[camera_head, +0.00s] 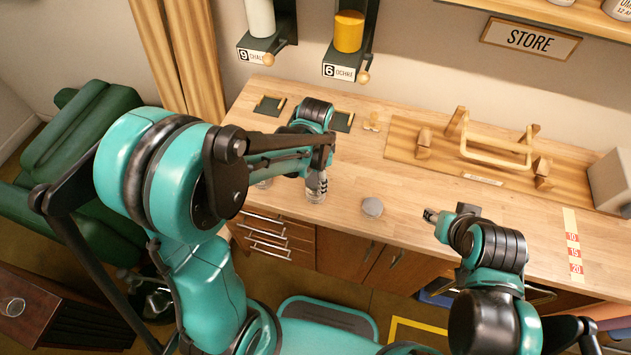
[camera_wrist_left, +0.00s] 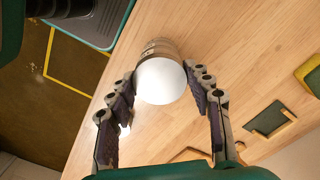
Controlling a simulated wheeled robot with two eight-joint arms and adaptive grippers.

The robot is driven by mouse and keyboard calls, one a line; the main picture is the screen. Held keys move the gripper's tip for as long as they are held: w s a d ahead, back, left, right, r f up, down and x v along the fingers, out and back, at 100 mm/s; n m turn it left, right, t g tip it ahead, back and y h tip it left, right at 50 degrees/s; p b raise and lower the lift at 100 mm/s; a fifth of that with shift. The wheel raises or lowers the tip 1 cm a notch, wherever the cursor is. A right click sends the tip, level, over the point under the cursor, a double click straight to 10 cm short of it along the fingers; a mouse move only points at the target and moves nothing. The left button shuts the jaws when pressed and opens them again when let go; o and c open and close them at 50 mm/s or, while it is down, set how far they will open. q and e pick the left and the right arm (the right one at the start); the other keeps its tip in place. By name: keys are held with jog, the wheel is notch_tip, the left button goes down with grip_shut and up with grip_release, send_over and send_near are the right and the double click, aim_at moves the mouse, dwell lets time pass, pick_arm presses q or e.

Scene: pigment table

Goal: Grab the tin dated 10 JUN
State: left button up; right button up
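A round tin (camera_wrist_left: 162,82) with a bright white top and a brownish metallic side shows in the left wrist view. No date can be read on it. My left gripper (camera_wrist_left: 160,70) is open, with one finger on each side of the tin; I cannot tell whether they touch it. In the head view this gripper (camera_head: 321,182) is over the front part of the worktop, with a small round container (camera_head: 316,197) right under its fingers. My right gripper (camera_head: 431,214) is above the worktop's front edge, apart from any tin; its fingers are too small to judge.
A grey many-sided object (camera_head: 372,206) lies on the worktop (camera_head: 350,175) between my grippers. Another small container is partly hidden by my left arm. A wooden rack (camera_head: 490,150) stands behind. Dispensers, including an ochre one (camera_head: 348,32), and a STORE sign (camera_head: 529,38) are on the wall.

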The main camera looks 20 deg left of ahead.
pick_arm(q)
jog(key=shift+c, duration=0.8)
jog(key=shift+r, duration=0.15)
